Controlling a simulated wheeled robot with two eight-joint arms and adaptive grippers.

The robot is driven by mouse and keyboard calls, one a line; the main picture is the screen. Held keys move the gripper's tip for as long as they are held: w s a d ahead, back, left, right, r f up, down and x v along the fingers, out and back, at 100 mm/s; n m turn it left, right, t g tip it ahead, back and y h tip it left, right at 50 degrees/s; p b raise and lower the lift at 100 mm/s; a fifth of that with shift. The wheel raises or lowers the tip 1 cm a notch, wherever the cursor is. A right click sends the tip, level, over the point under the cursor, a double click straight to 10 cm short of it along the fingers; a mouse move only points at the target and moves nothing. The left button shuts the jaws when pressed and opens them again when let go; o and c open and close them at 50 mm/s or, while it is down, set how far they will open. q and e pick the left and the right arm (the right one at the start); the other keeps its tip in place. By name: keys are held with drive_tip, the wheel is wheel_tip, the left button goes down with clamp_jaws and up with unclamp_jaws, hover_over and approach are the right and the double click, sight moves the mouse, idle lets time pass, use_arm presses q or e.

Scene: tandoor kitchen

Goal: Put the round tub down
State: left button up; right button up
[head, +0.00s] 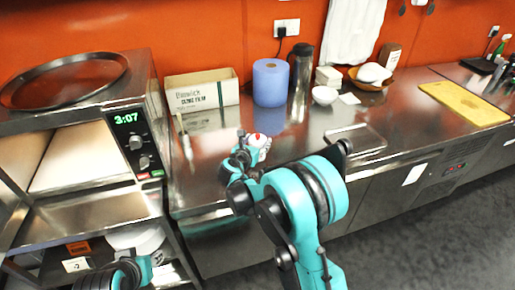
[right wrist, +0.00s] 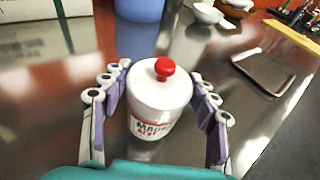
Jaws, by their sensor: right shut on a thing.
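The round tub (right wrist: 160,105) is white with a red knob on its lid and red and dark lettering on its side. It is upright between the fingers of my right gripper (right wrist: 158,108), which is shut on it. In the head view the tub (head: 258,141) shows small beyond the right gripper (head: 248,155), over the steel counter (head: 215,165). I cannot tell whether its base touches the counter. A teal part of my left arm shows at the bottom left of the head view; its fingers are not clear.
A cling film box (head: 202,91), a blue roll (head: 271,82) and a steel flask (head: 300,70) stand along the back. A shallow tray (head: 355,139) lies to the right, a yellow board (head: 464,103) farther right. An oven (head: 130,140) stands left. Counter around the tub is bare.

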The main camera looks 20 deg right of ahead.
wheel_tip(320, 180, down, 2)
drive_tip(key=shift+f+b, duration=0.25)
drive_tip(key=shift+b, duration=0.1)
drive_tip(key=shift+r, duration=0.1)
drive_tip(key=shift+f, duration=0.2)
drive_tip(key=o, duration=1.4)
drive_tip(key=shift+r, duration=0.15)
